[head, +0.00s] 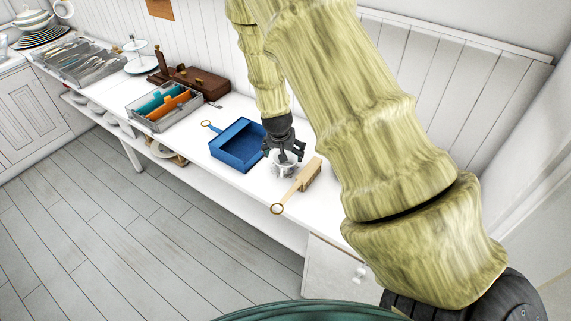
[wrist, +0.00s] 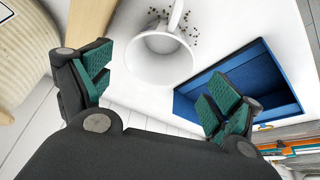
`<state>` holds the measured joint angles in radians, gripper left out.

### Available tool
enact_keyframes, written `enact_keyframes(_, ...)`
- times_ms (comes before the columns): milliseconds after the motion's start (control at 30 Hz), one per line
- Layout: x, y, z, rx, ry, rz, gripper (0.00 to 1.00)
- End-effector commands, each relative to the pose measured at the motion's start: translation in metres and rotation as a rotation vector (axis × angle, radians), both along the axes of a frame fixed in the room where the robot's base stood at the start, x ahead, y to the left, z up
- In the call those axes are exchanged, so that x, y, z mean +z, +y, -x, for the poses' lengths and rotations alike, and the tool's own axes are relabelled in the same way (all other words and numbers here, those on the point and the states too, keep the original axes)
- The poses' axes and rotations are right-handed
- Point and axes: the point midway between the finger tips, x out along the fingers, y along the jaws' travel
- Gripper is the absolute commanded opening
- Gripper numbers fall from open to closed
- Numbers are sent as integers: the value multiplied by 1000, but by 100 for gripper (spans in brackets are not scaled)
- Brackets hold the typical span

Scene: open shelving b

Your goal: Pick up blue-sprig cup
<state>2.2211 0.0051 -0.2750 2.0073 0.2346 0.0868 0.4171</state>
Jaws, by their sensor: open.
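In the head view the cup (head: 284,170) is partly hidden beneath my gripper. My gripper (head: 284,157) points down just over the cup, with its fingers spread. In the wrist view the green-padded fingertips (wrist: 158,87) are apart, one on each side of the cup's near rim, with nothing held between them.
A wooden paddle-like object with a ring (head: 305,178) lies close on the right. Further left are a grey organizer (head: 150,122), a brown case (head: 190,80) and a cutlery tray (head: 78,62). The counter's front edge is near.

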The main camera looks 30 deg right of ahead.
Motion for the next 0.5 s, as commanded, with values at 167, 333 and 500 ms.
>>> enact_keyframes(167, -4, -2, 0, -1, 0, 0, 91)
enact_keyframes(333, -16, -5, -2, 0, 1, 0, 91)
enact_keyframes(500, -30, -8, -4, 0, 1, 0, 91)
